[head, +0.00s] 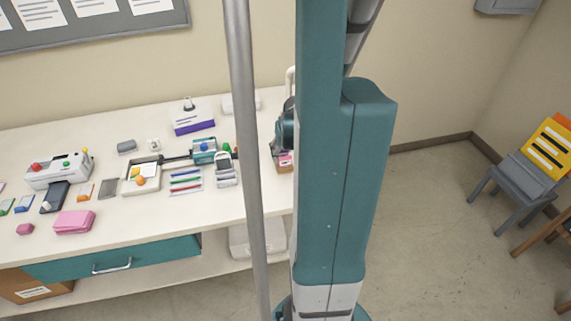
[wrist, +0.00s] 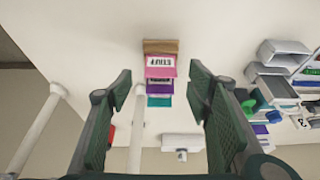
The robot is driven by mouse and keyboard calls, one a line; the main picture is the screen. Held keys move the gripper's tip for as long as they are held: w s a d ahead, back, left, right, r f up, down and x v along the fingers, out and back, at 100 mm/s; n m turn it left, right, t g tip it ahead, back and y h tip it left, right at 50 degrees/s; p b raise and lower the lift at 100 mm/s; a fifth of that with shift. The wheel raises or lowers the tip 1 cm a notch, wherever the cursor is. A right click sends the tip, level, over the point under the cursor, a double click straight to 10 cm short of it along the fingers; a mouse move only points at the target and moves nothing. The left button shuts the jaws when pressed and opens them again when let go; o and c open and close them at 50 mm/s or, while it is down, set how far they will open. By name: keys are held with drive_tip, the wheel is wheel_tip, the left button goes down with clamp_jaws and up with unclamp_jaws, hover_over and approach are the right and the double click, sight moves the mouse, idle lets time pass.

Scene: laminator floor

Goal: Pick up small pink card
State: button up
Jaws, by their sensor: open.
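A small pink card (wrist: 160,62) with a white label stands in front of a brown holder (wrist: 160,46) in the wrist view. A purple and a teal card (wrist: 159,100) show just beside it. In the head view the pink card (head: 286,161) shows at the table's right end, partly hidden by my arm. My gripper (wrist: 160,86) is open and empty. Its two green fingers are spread on either side of the card group, with the pink card just beyond the fingertips. Whether they touch cannot be told.
A white post (wrist: 134,130) stands close by the left finger in the wrist view. Grey trays (wrist: 280,52) lie to the right. On the table (head: 140,245) stand a pink block (head: 74,222), a white-and-purple box (head: 193,119) and several small items.

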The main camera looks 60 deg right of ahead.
sight(286, 157)
drive_tip(key=shift+f, duration=0.15)
drive_tip(key=shift+b+x, duration=0.45)
drive_tip(key=shift+x, duration=2.05)
drive_tip(key=shift+w, duration=0.15)
drive_tip(key=c, duration=0.8)
